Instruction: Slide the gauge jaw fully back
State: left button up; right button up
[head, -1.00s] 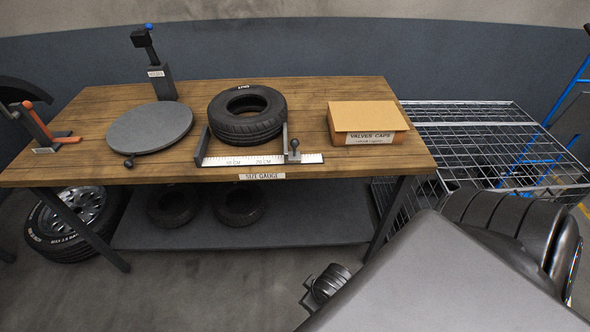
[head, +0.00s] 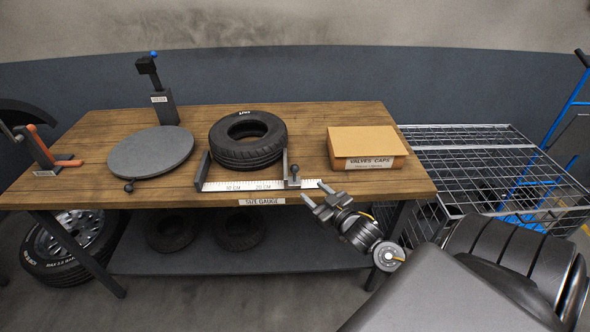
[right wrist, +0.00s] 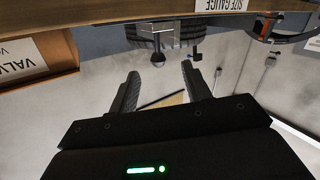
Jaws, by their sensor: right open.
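The size gauge lies along the bench's front edge with a white ruler (head: 240,185). A fixed upright (head: 203,168) stands at its left end. The sliding jaw (head: 286,163) with a dark knob (head: 295,168) stands nearer the right end, with some ruler bare to its right. A small black tyre (head: 247,140) lies flat between the two, close beside the jaw; contact is unclear. My right gripper (head: 314,193) is open and empty near the ruler's right end, right of and below the knob in the picture. Its parted fingers show in the right wrist view (right wrist: 163,90). My left gripper is not in view.
A valve caps box (head: 367,148) stands right of the gauge. A round grey plate (head: 151,152) and a dark post (head: 160,100) are left of the tyre. The wooden bench (head: 100,185) has a lower shelf with tyres. A wire cage (head: 470,160) stands to the right.

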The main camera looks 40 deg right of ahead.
aim_at(298, 171)
jog(key=shift+t, duration=0.4)
jog(key=w+p, duration=0.1)
jog(key=w, duration=0.2)
jog(key=w+d+r, duration=0.1)
jog(key=w, duration=0.3)
jog(key=w+p, duration=0.1)
jog(key=w, duration=0.2)
jog(key=shift+w+d+r+p, duration=0.15)
jog(key=shift+r+p, duration=0.15)
jog(key=shift+r, duration=0.05)
jog(key=shift+w+f, duration=0.1)
jog(key=shift+w, duration=0.45)
grip_shut()
